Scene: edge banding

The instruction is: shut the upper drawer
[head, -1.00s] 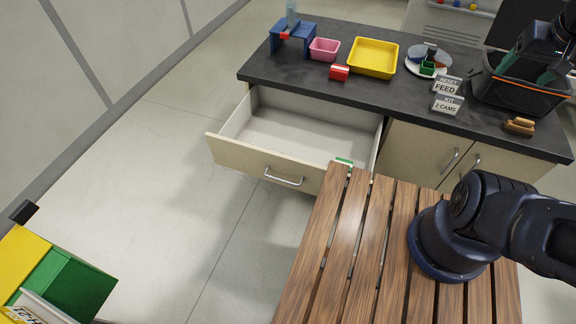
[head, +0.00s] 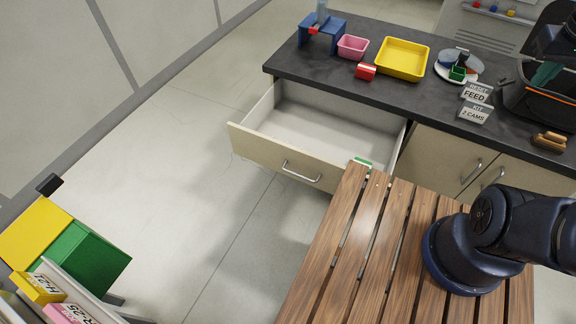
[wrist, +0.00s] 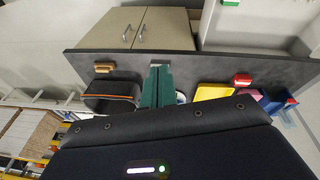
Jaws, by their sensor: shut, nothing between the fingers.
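The upper drawer (head: 320,131) is pulled far out of the dark-topped counter in the head view. Its cream front (head: 255,150) carries a metal bar handle (head: 301,174). A small green and white item (head: 363,162) shows at the drawer's near right corner. Part of the drawer also shows upside down at the top right of the wrist view (wrist: 265,22). My gripper, with teal fingers (wrist: 157,88), is shut and empty over the counter side in the wrist view, well away from the drawer. In the head view it is at the right edge, partly cut off.
The counter (head: 430,95) holds a yellow tray (head: 403,60), pink bin (head: 353,47), red block (head: 366,71), blue stand (head: 322,30), label signs (head: 475,104) and a black basket (head: 545,110). A slatted wooden table (head: 345,240) stands close to the drawer's right end. Floor left of the drawer is clear.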

